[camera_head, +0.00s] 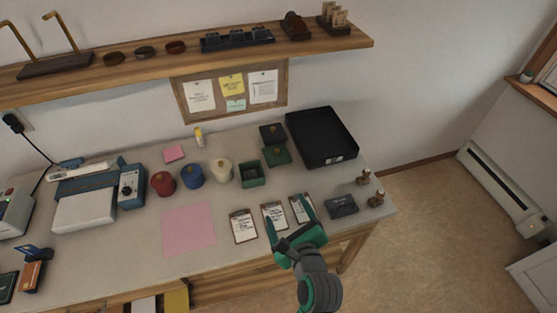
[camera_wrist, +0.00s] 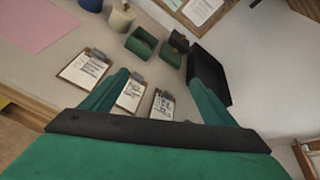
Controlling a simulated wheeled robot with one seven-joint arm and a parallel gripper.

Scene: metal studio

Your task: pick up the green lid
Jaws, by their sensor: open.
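The green lid (camera_head: 277,156), with a small brass-coloured knob, lies on the table behind and right of the open green box (camera_head: 252,174). In the wrist view the green lid (camera_wrist: 171,54) shows between my fingers, farther off, beside the green box (camera_wrist: 141,42). A dark lidded box or lid (camera_head: 272,134) with a similar knob sits just behind the green lid. My gripper (camera_head: 289,222) is open and empty, above the front edge of the table near the clipboards, well short of the lid.
Several small clipboards (camera_head: 244,226) lie along the front edge under my gripper. A black tray (camera_head: 322,158) is right of the lid. Cream (camera_head: 221,172), blue and red canisters stand to the left. A dark box (camera_head: 342,206) and small brass-coloured objects (camera_head: 376,198) are at the front right.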

